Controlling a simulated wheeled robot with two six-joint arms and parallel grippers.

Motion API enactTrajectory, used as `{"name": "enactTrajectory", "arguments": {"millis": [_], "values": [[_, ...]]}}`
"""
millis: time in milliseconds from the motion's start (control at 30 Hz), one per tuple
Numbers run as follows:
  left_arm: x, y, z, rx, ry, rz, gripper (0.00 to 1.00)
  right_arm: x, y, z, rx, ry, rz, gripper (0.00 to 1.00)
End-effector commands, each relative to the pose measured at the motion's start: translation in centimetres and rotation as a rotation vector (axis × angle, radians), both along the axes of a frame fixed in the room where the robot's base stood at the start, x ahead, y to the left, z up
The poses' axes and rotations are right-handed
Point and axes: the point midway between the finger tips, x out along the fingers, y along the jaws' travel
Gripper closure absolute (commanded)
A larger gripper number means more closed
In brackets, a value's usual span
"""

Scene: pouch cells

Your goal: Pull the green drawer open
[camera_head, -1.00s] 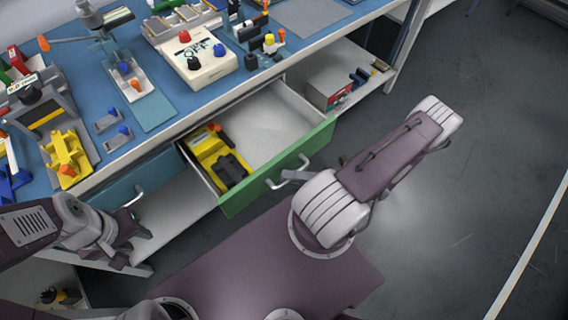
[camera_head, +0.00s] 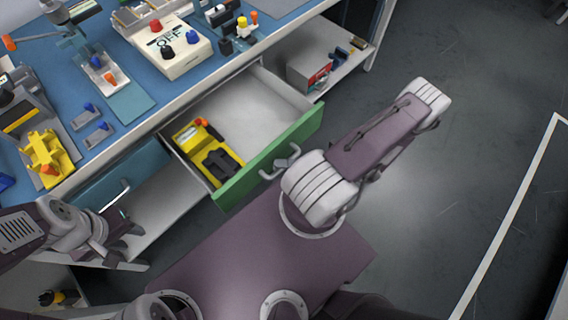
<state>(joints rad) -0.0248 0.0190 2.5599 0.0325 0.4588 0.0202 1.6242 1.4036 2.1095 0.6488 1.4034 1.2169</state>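The green drawer (camera_head: 232,186) stands pulled out from under the blue bench, its pale inside showing. Its grey bar handle (camera_head: 281,161) is on the front, close to the white joint of my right arm. A yellow and black device (camera_head: 209,152) lies at the left inside the drawer. My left gripper (camera_head: 124,240) is at the lower left, with its dark fingers apart and nothing seen between them. My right gripper does not show; my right arm's upper links cover the area right of the handle.
The blue bench top (camera_head: 127,103) holds fixtures and a white switch box (camera_head: 168,48). A shelf (camera_head: 345,66) at right holds a grey-red box (camera_head: 309,73). Grey floor (camera_head: 440,190) is clear at right.

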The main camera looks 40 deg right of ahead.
Motion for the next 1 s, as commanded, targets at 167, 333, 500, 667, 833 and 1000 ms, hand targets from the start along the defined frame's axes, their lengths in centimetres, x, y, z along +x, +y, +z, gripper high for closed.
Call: {"name": "enactTrajectory", "arguments": {"millis": [167, 333, 500, 667, 833, 1000], "values": [[0.0, 0.0, 0.1, 0.0, 0.0, 0.0, 0.64, -0.2, -0.3, 0.0, 0.0, -0.001, -0.002, 0.77], [0.0, 0.0, 0.3, 0.0, 0.0, 0.0, 0.64, -2.3, -2.9, -0.5, -0.003, 0.0, -0.006, 0.77], [0.0, 0.0, 0.4, 0.0, 0.0, 0.0, 0.64, -4.6, -5.5, -1.0, -0.003, 0.0, -0.003, 0.77], [0.0, 0.0, 0.3, 0.0, 0.0, 0.0, 0.64, -5.7, -6.8, -1.2, -0.001, 0.0, -0.001, 0.77], [0.0, 0.0, 0.3, 0.0, 0.0, 0.0, 0.64, -5.8, -6.9, -1.2, 0.001, 0.0, 0.0, 0.77], [0.0, 0.0, 0.3, 0.0, 0.0, 0.0, 0.64, -5.8, -6.9, -1.2, 0.001, 0.0, 0.0, 0.77]]}}
